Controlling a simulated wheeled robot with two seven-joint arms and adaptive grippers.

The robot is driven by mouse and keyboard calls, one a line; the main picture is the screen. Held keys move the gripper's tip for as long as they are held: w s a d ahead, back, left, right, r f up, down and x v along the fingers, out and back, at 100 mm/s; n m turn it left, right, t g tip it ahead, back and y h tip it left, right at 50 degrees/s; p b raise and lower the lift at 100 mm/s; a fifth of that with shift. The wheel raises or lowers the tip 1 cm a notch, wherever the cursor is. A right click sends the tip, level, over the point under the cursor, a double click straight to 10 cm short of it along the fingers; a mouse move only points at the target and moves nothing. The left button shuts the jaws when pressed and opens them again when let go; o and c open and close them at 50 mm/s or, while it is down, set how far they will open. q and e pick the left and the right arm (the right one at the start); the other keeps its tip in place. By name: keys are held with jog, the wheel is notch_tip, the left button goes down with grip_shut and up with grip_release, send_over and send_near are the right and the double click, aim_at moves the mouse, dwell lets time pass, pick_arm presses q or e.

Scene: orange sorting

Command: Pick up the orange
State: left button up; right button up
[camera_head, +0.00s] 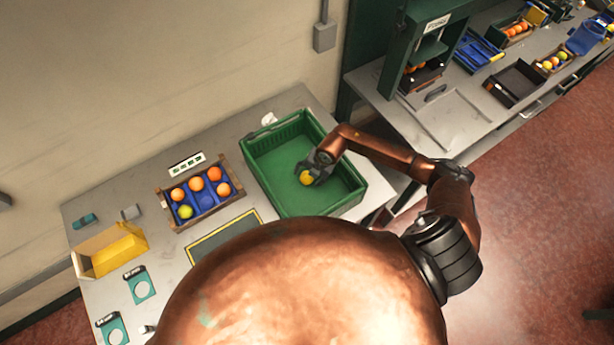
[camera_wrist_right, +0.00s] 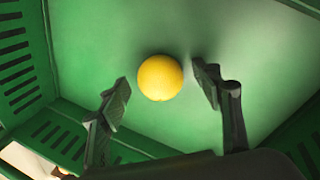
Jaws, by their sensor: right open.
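A yellow-orange fruit (camera_head: 306,177) lies on the floor of the green crate (camera_head: 270,190) in the head view. It also shows in the right wrist view (camera_wrist_right: 160,78), alone on the crate floor. My right gripper (camera_head: 314,172) reaches down into the crate, right at the fruit. In the right wrist view my right gripper (camera_wrist_right: 160,95) is open, with one finger on each side of the fruit. The fingers do not appear to touch it. My left gripper is not in view.
Left of the crate, a wooden box (camera_head: 163,201) with blue compartments holds several oranges and one yellow-green fruit. A yellow-lined cardboard box (camera_head: 98,262) stands further left. The green crate walls surround my right gripper. Another bench with trays (camera_head: 516,82) is at the upper right.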

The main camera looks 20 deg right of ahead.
aim_at(306, 176)
jog(key=c, duration=1.3)
jog(key=shift+o, duration=0.2)
jog(key=shift+r+b, duration=0.4)
jog(key=shift+r, duration=0.1)
jog(key=shift+s+a+r+b, duration=0.1)
jog(key=shift+r+b, duration=0.25)
jog(key=shift+r, duration=0.3)
jog(key=shift+s+a+r+b, duration=0.1)
jog(key=shift+r+b, duration=0.2)
jog(key=shift+r, duration=0.3)
jog(key=s+a+r, duration=0.3)
jog(key=s+r, duration=0.2)
jog(key=r, duration=0.2)
jog(key=s+a+r, duration=0.4)
jog(key=s+r, duration=0.2)
jog(key=r, duration=0.2)
jog(key=shift+a, duration=0.25)
